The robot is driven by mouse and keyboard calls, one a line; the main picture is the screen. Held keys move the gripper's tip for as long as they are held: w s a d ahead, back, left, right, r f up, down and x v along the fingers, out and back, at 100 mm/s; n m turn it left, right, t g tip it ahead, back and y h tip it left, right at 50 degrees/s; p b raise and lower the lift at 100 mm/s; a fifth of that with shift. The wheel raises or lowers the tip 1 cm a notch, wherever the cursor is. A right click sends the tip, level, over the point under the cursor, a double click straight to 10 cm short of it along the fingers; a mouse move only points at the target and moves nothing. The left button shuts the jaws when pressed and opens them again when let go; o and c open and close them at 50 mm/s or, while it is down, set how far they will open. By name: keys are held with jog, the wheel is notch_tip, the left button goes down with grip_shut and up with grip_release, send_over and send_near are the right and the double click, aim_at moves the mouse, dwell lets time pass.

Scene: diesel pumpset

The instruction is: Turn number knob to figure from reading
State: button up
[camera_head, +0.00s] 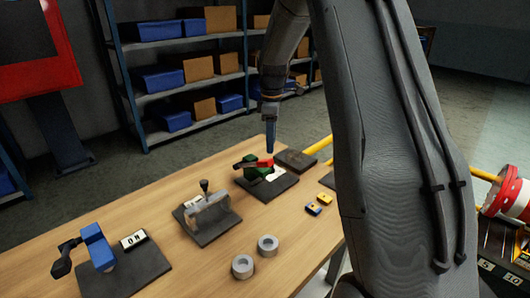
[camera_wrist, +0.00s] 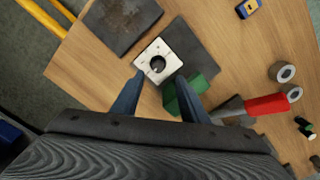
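A white square plate with a dark round centre (camera_wrist: 157,64) lies on a dark base plate (camera_wrist: 196,48) in the wrist view. I cannot tell whether that centre is the number knob, and no figures are legible on it. My gripper (camera_wrist: 160,78) is open and empty, its two blue-grey fingers on either side of the white plate's near edge. A green block (camera_wrist: 184,98) with a red handle (camera_wrist: 266,104) sits close to the right finger. In the head view my gripper (camera_head: 271,148) points down above the red-and-green device (camera_head: 258,170).
A dark panel with figures (camera_head: 497,265) stands lower right. Shelves (camera_head: 188,92) stand behind.

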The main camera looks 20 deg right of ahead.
jog(key=shift+w+f, duration=0.15)
jog(key=shift+w, duration=0.1)
jog(key=shift+f+p, duration=1.2)
jog(key=shift+f, duration=2.55)
jog(key=shift+c, duration=0.2)
grip_shut()
